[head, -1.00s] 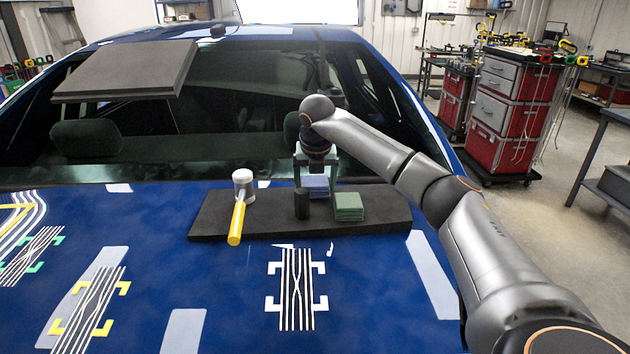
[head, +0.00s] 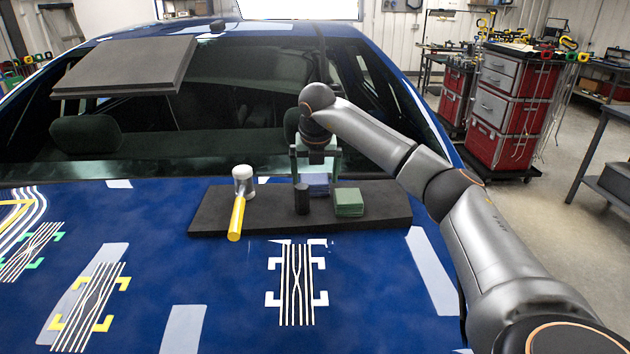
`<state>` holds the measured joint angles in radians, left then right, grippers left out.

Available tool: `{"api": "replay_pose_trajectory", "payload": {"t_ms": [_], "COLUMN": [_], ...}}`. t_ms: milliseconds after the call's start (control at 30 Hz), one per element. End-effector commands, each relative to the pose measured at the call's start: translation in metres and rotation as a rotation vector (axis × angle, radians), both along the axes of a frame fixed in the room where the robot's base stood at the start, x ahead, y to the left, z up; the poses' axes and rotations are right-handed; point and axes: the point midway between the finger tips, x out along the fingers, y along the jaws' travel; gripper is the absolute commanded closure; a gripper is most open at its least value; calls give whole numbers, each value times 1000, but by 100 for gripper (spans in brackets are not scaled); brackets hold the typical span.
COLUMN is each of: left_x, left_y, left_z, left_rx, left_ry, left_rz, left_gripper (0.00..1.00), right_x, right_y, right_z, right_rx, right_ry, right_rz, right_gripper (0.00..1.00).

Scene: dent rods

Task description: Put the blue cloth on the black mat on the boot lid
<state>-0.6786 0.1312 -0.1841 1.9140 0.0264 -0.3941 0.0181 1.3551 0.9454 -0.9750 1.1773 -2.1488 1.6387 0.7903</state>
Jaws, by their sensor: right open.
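The blue cloth (head: 315,181) is a small folded stack on the black mat (head: 375,218), which lies on the blue boot lid (head: 195,270). My right gripper (head: 315,172) points down over the blue cloth with its fingers apart, close to the cloth. Whether the fingers touch the cloth I cannot tell. My left gripper is not in view.
A mallet with a yellow handle (head: 236,218) lies on the mat's left part, its handle over the front edge. A dark panel (head: 125,66) lies on the rear window.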

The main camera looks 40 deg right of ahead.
Motion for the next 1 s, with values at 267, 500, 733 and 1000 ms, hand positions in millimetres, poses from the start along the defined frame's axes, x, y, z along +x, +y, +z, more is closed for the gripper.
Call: {"api": "replay_pose_trajectory", "payload": {"t_ms": [267, 500, 733, 1000], "left_x": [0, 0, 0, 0], "left_y": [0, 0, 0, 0], "left_z": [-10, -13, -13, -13], "left_rx": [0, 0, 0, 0], "left_ry": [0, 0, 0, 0], "left_rz": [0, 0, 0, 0], "left_gripper": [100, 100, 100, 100], "right_x": [-17, -27, -30, -30], "right_y": [15, 24, 26, 25], "right_z": [57, 89, 96, 95], "right_rx": [-1, 0, 0, 0], "right_ry": [-6, -3, -1, -1], "right_rz": [2, 1, 1, 1], "right_gripper": [0, 0, 0, 0]}}
